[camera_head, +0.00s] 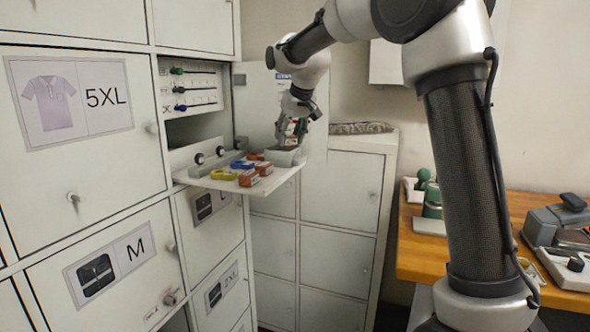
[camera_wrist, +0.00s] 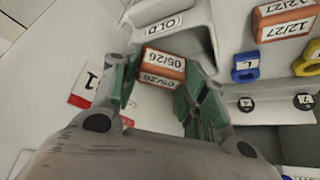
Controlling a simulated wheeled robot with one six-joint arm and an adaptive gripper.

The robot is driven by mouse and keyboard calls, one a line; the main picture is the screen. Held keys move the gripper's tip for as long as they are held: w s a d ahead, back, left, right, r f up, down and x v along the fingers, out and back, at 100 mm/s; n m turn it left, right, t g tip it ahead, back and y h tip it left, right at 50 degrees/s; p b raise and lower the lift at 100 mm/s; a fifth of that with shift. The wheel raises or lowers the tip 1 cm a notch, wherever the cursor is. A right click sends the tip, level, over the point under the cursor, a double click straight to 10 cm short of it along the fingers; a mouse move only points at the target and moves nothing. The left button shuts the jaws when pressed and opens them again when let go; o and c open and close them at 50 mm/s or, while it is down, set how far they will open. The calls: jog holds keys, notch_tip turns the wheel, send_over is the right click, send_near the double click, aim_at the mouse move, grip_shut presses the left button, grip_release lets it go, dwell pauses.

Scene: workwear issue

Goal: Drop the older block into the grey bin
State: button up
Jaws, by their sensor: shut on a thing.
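My gripper (camera_wrist: 160,84) is shut on an orange block (camera_wrist: 163,62), with a green finger on either side. The block's white labels read 05/26. The grey bin (camera_wrist: 203,38), with a label reading OLD, is at the block's far side in the wrist view and partly hidden by it. In the head view my gripper (camera_head: 292,128) is just above the grey bin (camera_head: 284,157), which stands at the right end of a fold-down shelf (camera_head: 208,182). I cannot tell how far the block is above the rim. Another orange block (camera_wrist: 285,20), labelled 12/27, lies right of the bin.
Orange blocks (camera_head: 248,178), yellow rings (camera_head: 223,175) and blue rings (camera_head: 242,164) crowd the shelf beside the bin. An open locker door (camera_head: 255,100) stands behind. Lockers (camera_head: 85,190) fill the left. A wooden bench (camera_head: 415,260) with tools is at the right.

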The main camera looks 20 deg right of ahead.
jog(key=o, duration=0.9)
jog(key=v, duration=1.2)
jog(key=s+d+f+g, duration=0.2)
jog(key=s+f, duration=0.5)
jog(key=f, duration=0.2)
jog(key=s+d+f, duration=0.3)
jog(key=s, duration=0.7)
jog(key=s+d+f+m, duration=0.1)
jog(key=s+d+f, duration=0.2)
jog(key=s, duration=0.7)
jog(key=s+d+f+m+h, duration=0.1)
jog(key=s+d+f, duration=0.3)
jog(key=s, duration=0.6)
jog(key=shift+s+d+t, duration=0.15)
jog(key=shift+d+t, duration=0.15)
jog(key=shift+d, duration=0.45)
